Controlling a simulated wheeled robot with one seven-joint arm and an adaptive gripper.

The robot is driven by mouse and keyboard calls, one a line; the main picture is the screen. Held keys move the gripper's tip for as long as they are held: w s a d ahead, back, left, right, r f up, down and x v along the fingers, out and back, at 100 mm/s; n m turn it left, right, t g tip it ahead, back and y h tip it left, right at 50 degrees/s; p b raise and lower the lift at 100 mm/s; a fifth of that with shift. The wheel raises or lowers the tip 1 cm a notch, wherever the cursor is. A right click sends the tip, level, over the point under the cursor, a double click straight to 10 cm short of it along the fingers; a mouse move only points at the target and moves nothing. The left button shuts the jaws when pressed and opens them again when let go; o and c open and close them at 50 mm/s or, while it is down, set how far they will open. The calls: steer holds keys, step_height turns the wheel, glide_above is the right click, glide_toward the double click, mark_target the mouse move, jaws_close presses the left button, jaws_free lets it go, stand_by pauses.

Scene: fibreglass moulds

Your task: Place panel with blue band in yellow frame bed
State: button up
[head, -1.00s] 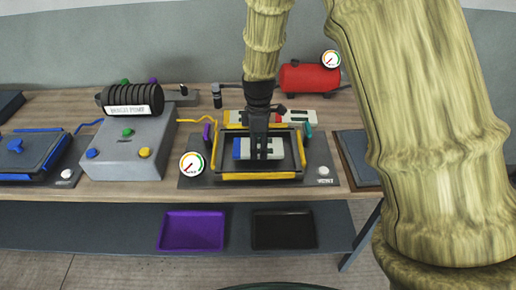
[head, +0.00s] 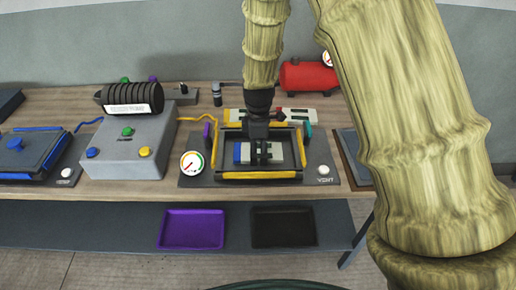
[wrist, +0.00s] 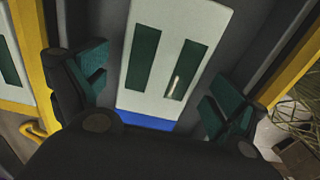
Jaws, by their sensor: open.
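The pale panel with two dark green slots and a blue band (head: 237,153) lies inside the yellow frame bed (head: 258,176). In the wrist view the panel (wrist: 165,88) shows with its blue band (wrist: 147,121) towards my gripper. Yellow frame bars run to the left and right of it, with grey bed floor between. My gripper (head: 262,152) is over the panel. In the wrist view its green-padded fingers (wrist: 158,95) are spread, one on each side of the panel, with gaps. The panel's underside is hidden.
Another pale panel with a red part (head: 270,115) lies just behind the bed. A dial gauge (head: 192,163) and a vent button (head: 323,170) flank the bed. A grey pump box (head: 130,150) stands left, a red tank (head: 305,77) behind. Purple (head: 192,229) and black (head: 284,228) trays sit below.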

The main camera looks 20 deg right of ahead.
mark_target(259, 151)
step_height(259, 151, up, 12)
steer(key=b, duration=0.2)
stand_by(0.7)
steer(key=shift+d+r, duration=0.1)
steer(key=shift+d, duration=0.05)
